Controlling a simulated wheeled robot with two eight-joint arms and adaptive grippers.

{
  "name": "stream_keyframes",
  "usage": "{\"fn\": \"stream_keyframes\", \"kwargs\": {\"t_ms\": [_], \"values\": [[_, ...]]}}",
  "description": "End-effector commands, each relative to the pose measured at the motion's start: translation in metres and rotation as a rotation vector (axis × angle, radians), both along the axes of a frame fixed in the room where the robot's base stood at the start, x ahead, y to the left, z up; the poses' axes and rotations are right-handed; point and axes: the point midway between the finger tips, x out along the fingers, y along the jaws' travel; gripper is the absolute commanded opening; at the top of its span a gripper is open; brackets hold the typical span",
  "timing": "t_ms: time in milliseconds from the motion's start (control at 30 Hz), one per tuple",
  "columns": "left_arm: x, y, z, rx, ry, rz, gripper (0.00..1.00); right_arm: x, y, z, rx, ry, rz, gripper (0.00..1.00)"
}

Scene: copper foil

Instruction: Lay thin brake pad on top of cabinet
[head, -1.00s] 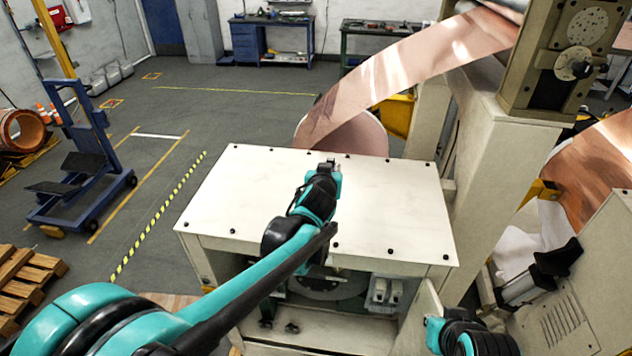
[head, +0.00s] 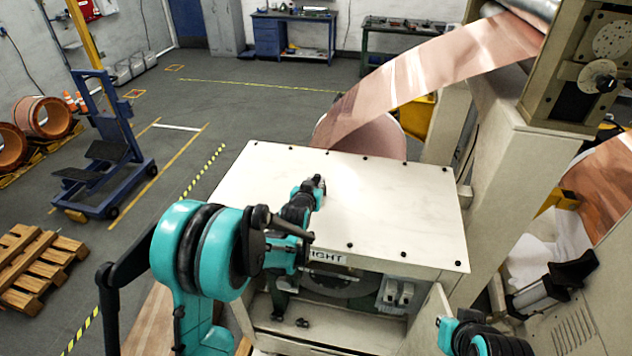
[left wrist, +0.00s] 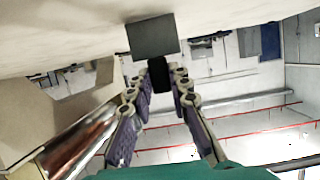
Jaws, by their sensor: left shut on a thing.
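The cabinet (head: 390,210) has a flat off-white top with small black bolts along its edges. My left gripper (head: 319,181) is over this top, left of its middle. In the left wrist view my left gripper (left wrist: 160,84) is shut on the thin brake pad. A dark grey rectangular plate (left wrist: 152,36) shows beyond the fingertips, against the pale cabinet surface, and a black part lies between the fingers. I cannot tell whether the pad touches the top. In the head view the pad is too small to make out. My right arm (head: 482,338) is low at the right; its fingers cannot be made out.
A copper foil band (head: 440,75) slopes down behind the cabinet to a roll. A tall machine column (head: 510,150) stands close on the right. The cabinet's front is open, with its door (head: 430,318) swung out near my right arm. Most of the cabinet top is clear.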

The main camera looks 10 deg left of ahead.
Motion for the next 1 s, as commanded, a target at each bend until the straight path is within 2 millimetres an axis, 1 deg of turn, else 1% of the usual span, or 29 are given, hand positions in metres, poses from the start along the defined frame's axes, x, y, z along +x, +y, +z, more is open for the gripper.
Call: {"fn": "stream_keyframes", "kwargs": {"t_ms": [200, 367, 400, 433, 467, 733, 867, 967, 1000], "values": [[0.0, 0.0, -0.001, 0.0, 0.0, 0.0, 0.0, 0.0, 0.0, -0.001, 0.0, 0.0, 0.0, 0.0], [0.0, 0.0, -0.005, 0.0, 0.0, 0.0, 0.0, 0.0, 0.0, -0.006, 0.0, 0.0, 0.0, 0.0], [0.0, 0.0, -0.004, 0.0, 0.0, 0.0, 0.26, 0.0, 0.0, -0.005, 0.0, 0.0, 0.0, 0.0], [0.0, 0.0, -0.004, 0.0, 0.001, 0.0, 0.34, 0.0, 0.0, -0.005, 0.0, 0.0, 0.0, 0.0], [0.0, 0.0, -0.004, 0.0, 0.0, 0.0, 0.39, 0.0, 0.0, -0.005, 0.0, 0.0, 0.0, 0.0], [0.0, 0.0, -0.003, 0.0, 0.0, 0.0, 0.39, 0.0, 0.0, -0.004, 0.0, 0.0, 0.0, 0.0], [0.0, 0.0, 0.002, 0.0, 0.0, 0.0, 0.39, 0.0, 0.0, 0.001, 0.0, 0.0, 0.0, 0.0], [-0.011, 0.0, 0.004, 0.0, 0.0, 0.0, 0.39, 0.0, 0.0, -0.003, 0.0, 0.0, 0.0, 0.0], [-0.018, 0.0, 0.006, 0.0, 0.0, 0.0, 0.39, 0.0, 0.0, -0.005, 0.0, 0.0, 0.0, 0.0]]}}
